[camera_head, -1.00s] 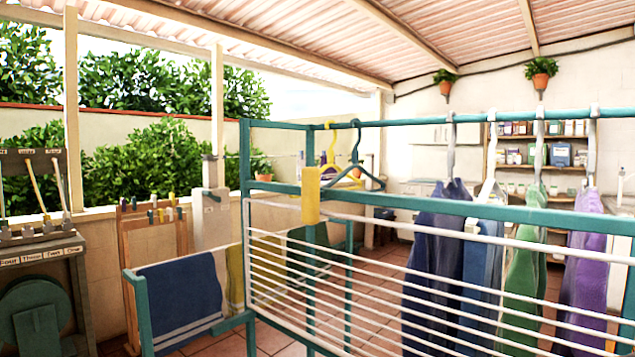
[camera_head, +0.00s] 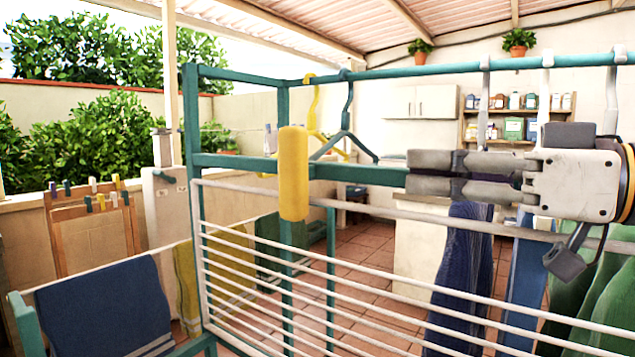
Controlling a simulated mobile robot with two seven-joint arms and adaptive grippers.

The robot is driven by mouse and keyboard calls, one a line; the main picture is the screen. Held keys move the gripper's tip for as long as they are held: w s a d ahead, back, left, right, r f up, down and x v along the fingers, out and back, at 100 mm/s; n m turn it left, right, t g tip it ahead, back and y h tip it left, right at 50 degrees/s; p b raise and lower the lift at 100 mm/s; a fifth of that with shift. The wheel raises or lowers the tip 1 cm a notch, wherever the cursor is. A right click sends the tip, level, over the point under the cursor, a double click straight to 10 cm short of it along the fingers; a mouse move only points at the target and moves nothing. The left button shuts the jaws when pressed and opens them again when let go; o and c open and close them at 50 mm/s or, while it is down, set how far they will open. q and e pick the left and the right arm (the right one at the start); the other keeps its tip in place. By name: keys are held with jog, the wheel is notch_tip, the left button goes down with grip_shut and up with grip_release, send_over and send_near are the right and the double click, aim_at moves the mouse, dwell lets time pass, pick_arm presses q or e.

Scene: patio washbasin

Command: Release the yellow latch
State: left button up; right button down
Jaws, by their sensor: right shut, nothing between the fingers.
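The yellow latch (camera_head: 293,173) is an upright rounded block on the teal crossbar of the drying rack (camera_head: 240,162), left of the picture's middle. My right gripper (camera_head: 412,173) comes in from the right with its grey fingers pointing left. Its fingers are shut and empty, in front of the crossbar and a clear gap to the right of the latch. My left gripper is not in view.
White rails (camera_head: 330,280) run below the crossbar. A yellow hanger (camera_head: 314,110) and a teal hanger (camera_head: 346,125) hang from the top rail just behind the latch. A blue garment (camera_head: 465,270) hangs below my gripper. A blue towel (camera_head: 105,310) lies over the lower left rail.

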jog(key=r, duration=0.1)
send_near(299, 151)
jog(key=x, duration=0.7)
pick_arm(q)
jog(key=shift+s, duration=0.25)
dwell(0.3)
